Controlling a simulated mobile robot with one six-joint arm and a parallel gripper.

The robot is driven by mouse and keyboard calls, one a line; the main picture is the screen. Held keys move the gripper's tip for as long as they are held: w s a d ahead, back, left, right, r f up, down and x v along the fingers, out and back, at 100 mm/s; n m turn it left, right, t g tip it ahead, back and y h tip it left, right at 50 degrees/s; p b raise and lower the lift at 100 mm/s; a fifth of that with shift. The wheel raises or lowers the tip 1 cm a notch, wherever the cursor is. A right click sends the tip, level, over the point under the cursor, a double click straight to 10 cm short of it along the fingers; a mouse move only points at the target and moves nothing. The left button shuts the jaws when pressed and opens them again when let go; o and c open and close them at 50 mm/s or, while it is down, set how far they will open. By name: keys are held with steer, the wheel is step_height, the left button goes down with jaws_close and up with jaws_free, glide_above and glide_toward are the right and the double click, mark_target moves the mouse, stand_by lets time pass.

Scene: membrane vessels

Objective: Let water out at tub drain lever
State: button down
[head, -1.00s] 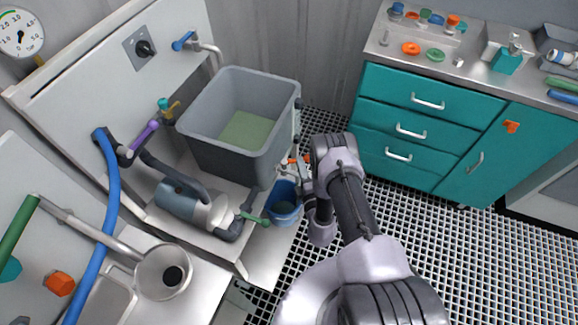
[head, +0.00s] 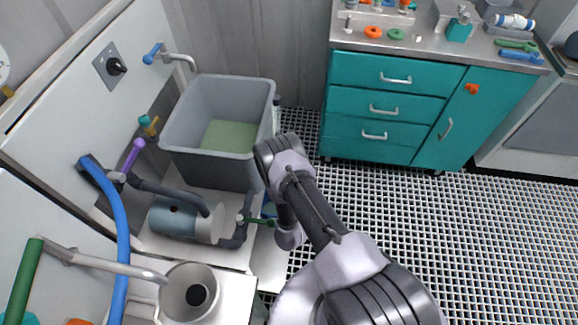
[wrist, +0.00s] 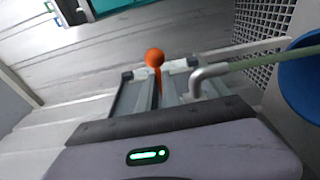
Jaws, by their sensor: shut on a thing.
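The grey tub (head: 178,150) stands left of my arm in the head view, with greenish water (head: 228,135) inside. In the wrist view, the drain lever shows as an orange ball knob (wrist: 155,57) on a thin orange stem. My gripper (wrist: 159,74) is shut on this lever, with the stem between its fingertips and the knob standing past them. In the head view my own arm hides the gripper and the lever. A blue bucket (wrist: 302,82) is at the right of the wrist view; it is mostly hidden in the head view (head: 269,209).
A green valve handle (head: 262,221) sits on the pipe by the pump (head: 180,220). A grey bent pipe (wrist: 205,78) lies close to the right finger. Teal drawers (head: 385,105) stand at the back right. The grated floor (head: 440,215) is clear on the right.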

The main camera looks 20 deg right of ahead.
steer(key=c, duration=1.5)
jaws_free()
steer(key=shift+c, duration=0.2)
steer(key=p+v, duration=0.3)
steer(key=v, duration=0.4)
steer(key=shift+s, duration=0.25)
